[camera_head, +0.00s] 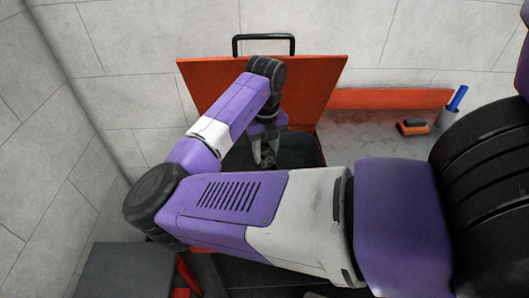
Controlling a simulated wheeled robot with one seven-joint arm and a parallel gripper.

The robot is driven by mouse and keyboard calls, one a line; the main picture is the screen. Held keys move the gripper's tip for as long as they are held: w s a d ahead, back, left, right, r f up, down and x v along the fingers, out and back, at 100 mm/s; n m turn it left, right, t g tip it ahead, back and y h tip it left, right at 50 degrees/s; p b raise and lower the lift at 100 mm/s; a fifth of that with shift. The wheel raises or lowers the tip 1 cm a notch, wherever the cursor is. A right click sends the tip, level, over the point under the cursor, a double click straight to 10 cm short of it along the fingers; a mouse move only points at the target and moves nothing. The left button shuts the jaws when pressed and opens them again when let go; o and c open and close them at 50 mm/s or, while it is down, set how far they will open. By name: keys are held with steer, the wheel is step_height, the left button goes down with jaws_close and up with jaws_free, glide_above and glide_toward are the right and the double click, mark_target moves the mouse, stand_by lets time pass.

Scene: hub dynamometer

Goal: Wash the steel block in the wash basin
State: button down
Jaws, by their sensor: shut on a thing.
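My gripper (265,160) points down into the dark wash basin (305,155) in the middle of the view. It is shut on a small dark grey piece, which looks like the steel block (268,156), between its fingers. The block is small and partly covered by the fingers. The basin's orange lid (318,85) stands raised behind it, with a black handle on top. My arm hides the front of the basin, and I cannot tell whether the block touches its bottom or any liquid.
Right of the basin is a grey counter (365,140) with an orange back strip (390,98). An orange and black brush-like item (412,127) and a grey cup (449,118) with a blue tool stand there. Walls are close behind and left. A dark grey box (125,270) is at lower left.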

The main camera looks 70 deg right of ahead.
steer(key=shift+f+b, duration=5.35)
steer(key=shift+f, duration=1.6)
steer(key=shift+r, duration=0.15)
steer(key=shift+r+p, duration=5.1)
steer(key=shift+r, duration=1.3)
